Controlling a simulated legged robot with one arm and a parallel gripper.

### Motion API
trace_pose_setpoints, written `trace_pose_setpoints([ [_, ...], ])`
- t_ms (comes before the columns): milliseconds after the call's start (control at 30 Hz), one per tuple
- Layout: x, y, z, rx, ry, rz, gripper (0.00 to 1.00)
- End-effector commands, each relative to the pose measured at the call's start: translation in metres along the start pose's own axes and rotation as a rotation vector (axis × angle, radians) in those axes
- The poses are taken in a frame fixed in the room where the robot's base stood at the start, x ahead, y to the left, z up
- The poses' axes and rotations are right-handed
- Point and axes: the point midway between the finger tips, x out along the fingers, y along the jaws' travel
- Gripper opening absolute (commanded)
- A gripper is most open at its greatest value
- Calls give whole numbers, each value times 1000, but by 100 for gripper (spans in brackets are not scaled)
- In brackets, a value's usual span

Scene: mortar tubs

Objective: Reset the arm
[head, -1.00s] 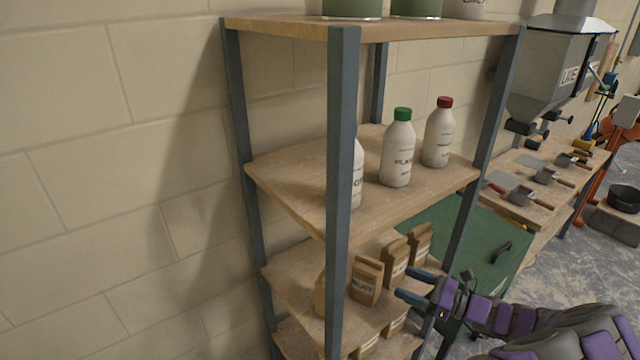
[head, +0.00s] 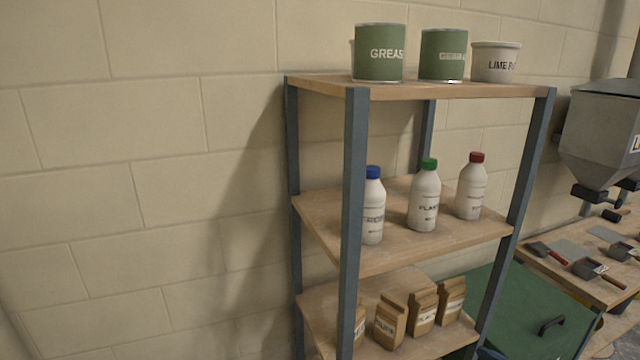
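My gripper is not clearly in view now; only a small dark piece, perhaps of my arm, shows at the bottom edge near the shelf's right post. The open shelf unit (head: 355,200) with blue-grey posts stands against the block wall. Its middle board holds white bottles with a blue cap (head: 373,212), a green cap (head: 424,200) and a red cap (head: 470,190). All three stand upright. Whether the gripper is open or shut is hidden.
Green tins (head: 379,55) and a white lime tub (head: 495,63) stand on the top board. Several paper bags (head: 391,320) stand on the lower board. To the right are a green lidded bin (head: 515,310), a grey hopper (head: 605,130) and a bench with trowels (head: 590,268).

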Motion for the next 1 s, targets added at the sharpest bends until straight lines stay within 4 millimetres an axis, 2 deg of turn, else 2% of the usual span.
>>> trace_pose_setpoints([
  [267,30,23,25,-86,14,134,73],
  [467,62,59,50,-185,37,270,73],
  [567,79,83,66,-254,53,357,73],
  [667,97,118,82,-340,73,475,73],
  [800,115,178,104,-503,114,680,73],
  [1000,113,258,118,-736,179,964,73],
])
